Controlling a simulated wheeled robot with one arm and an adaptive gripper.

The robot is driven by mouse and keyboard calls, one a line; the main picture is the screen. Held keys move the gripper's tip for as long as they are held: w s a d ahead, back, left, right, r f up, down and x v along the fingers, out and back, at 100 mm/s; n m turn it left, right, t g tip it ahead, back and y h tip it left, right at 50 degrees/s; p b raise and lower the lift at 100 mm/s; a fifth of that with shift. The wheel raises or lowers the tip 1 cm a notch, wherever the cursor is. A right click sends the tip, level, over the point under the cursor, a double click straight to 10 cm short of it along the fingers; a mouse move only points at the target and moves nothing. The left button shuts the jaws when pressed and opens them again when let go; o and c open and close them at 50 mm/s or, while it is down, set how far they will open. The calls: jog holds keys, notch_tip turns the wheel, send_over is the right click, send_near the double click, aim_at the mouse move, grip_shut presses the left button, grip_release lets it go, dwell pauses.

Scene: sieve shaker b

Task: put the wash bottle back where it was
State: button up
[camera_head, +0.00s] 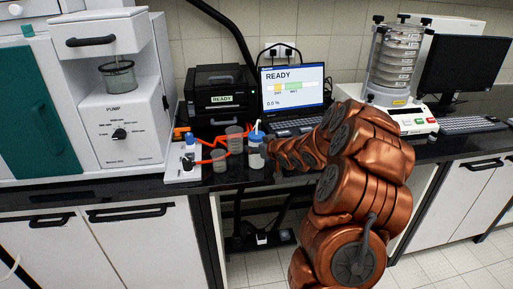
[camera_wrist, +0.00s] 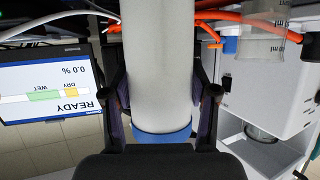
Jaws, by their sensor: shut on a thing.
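The wash bottle (camera_head: 256,159) has a pale body with a blue cap and a white spout on top. It is upright near the front edge of the dark bench, left of my arm. My gripper (camera_wrist: 165,98) is shut on the wash bottle's body, with one finger on each side. In the wrist view, which is upside down, the pale body (camera_wrist: 157,60) and blue collar (camera_wrist: 160,136) fill the middle. I cannot tell whether the bottle's base touches the bench.
Grey cups (camera_head: 219,160) and orange tubing lie just left of the bottle, beside a small white stand (camera_head: 182,170). Behind are a black box device (camera_head: 218,92) and a laptop (camera_head: 291,88) reading READY. A sieve shaker (camera_head: 396,60), monitor (camera_head: 466,72) and keyboard (camera_head: 470,125) stand right.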

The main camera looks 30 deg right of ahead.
jog(key=shift+f, duration=0.1)
jog(key=o, duration=0.7)
jog(key=shift+r, duration=0.2)
jog(key=v, duration=1.2)
jog(key=shift+a+f, duration=0.1)
jog(key=shift+a, duration=0.05)
